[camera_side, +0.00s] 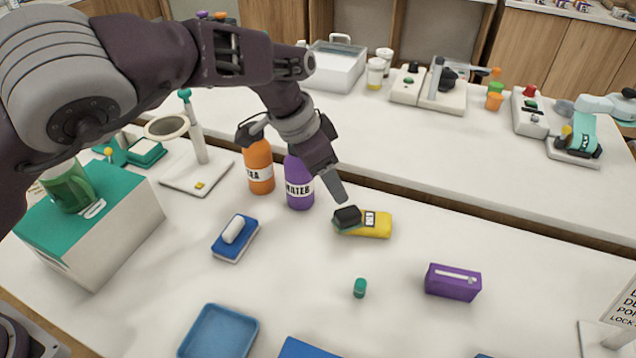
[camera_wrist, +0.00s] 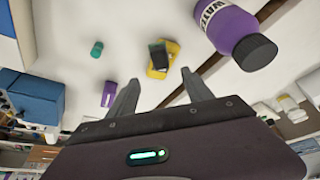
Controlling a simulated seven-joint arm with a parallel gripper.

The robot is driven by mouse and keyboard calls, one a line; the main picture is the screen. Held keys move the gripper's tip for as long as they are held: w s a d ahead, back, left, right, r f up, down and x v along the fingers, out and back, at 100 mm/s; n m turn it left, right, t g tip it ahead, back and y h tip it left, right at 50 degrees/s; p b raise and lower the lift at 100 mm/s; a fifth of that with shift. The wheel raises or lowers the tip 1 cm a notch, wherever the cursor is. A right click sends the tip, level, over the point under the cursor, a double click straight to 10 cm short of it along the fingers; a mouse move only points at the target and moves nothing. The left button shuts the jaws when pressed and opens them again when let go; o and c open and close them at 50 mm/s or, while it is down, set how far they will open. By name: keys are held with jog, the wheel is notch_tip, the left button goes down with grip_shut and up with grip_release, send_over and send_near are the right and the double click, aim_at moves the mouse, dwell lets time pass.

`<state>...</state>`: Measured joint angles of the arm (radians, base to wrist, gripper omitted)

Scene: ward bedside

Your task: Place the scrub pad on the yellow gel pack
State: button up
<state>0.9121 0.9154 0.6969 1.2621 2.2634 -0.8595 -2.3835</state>
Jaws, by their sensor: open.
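The scrub pad (camera_side: 347,216), dark with a green layer, lies on the left end of the yellow gel pack (camera_side: 375,229), which rests flat on the white table. The pack has a black-and-white label on top. In the wrist view the pad (camera_wrist: 157,55) overlaps the yellow pack (camera_wrist: 172,53), with yellow showing around it. My gripper (camera_side: 338,190) is just above and behind the pad. In the wrist view my gripper (camera_wrist: 160,92) has its two fingers spread apart with nothing between them. Whether a finger touches the pad is unclear in the side view.
A purple water bottle (camera_side: 299,182) and an orange tea bottle (camera_side: 258,165) stand close to my gripper. A blue block with a white piece (camera_side: 235,238), a small green cylinder (camera_side: 360,288), a purple block (camera_side: 453,282) and a blue tray (camera_side: 218,332) lie nearer the front.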

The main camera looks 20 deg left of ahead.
jog(key=shift+r, duration=0.15)
jog(key=w+a+r+n+t+h, duration=0.2)
jog(key=w+a+r+t, duration=0.1)
jog(key=r, duration=0.5)
jog(key=w+a+r+n+t+h, duration=0.1)
jog(key=w+a+r+t, duration=0.25)
jog(key=r, duration=0.45)
jog(key=s+a+r+n+t+y, duration=0.25)
jog(key=a+r, duration=0.25)
jog(key=a, duration=0.3)
jog(key=s+a+r+n+t+y, duration=0.1)
jog(key=s+a+r+n+y, duration=0.3)
jog(key=a, duration=0.4)
jog(key=s+a+f+n+g+y, duration=0.1)
jog(key=s+a+f+g, duration=0.15)
jog(key=s, duration=0.65)
jog(key=s+a+f+g+y, duration=0.1)
jog(key=s+a, duration=0.3)
jog(key=s, duration=0.6)
jog(key=s+d+f+g+h, duration=0.1)
jog(key=s+d+f+g, duration=0.1)
jog(key=s, duration=0.5)
jog(key=s+d+f+m+g+h, duration=0.1)
jog(key=s+d+f+g, duration=0.1)
jog(key=s, duration=0.5)
notch_tip(320, 180, down, 2)
jog(key=shift+d+f, duration=0.1)
jog(key=shift+d, duration=0.4)
jog(key=shift+m, duration=0.25)
